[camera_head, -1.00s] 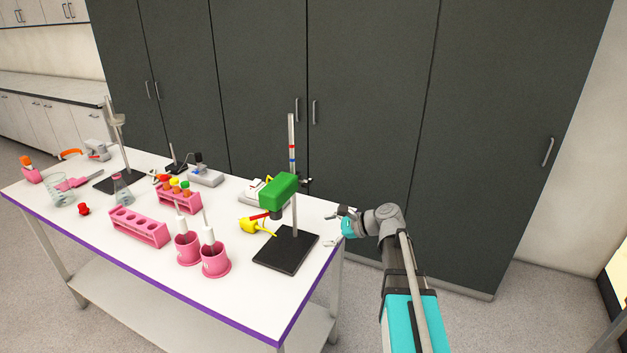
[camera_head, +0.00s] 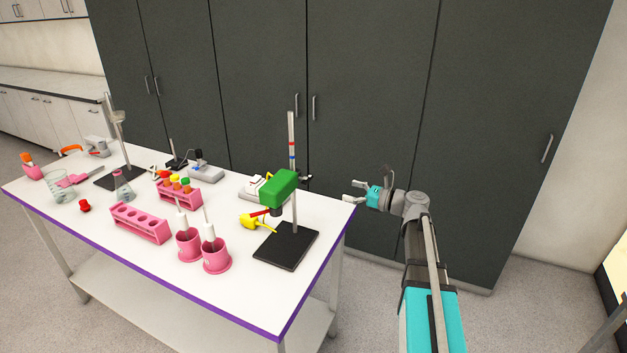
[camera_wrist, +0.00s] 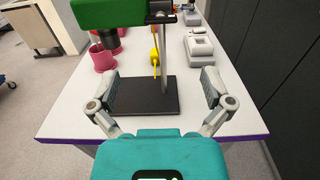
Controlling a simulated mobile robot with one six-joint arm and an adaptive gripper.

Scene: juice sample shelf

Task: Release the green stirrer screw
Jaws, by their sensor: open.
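The green stirrer head (camera_head: 278,189) is mounted on an upright metal rod (camera_head: 293,215) above a black base plate (camera_head: 286,248). A small dark clamp with a screw (camera_head: 305,179) sticks out behind the head at the rod. In the wrist view the green head (camera_wrist: 100,10) is at the upper left, and the dark clamp (camera_wrist: 161,17) is at the top middle. My gripper (camera_head: 354,192) is open and empty, apart from the stand, at the table's right end. Its spread fingers (camera_wrist: 160,78) frame the black base in the wrist view.
A yellow tool (camera_head: 254,224) lies beside the stand. Pink cups (camera_head: 216,262) and pink racks (camera_head: 140,228) stand to the left. A white device (camera_head: 252,188) is behind the stirrer. Dark cabinets (camera_head: 375,90) rise behind the table (camera_head: 250,305).

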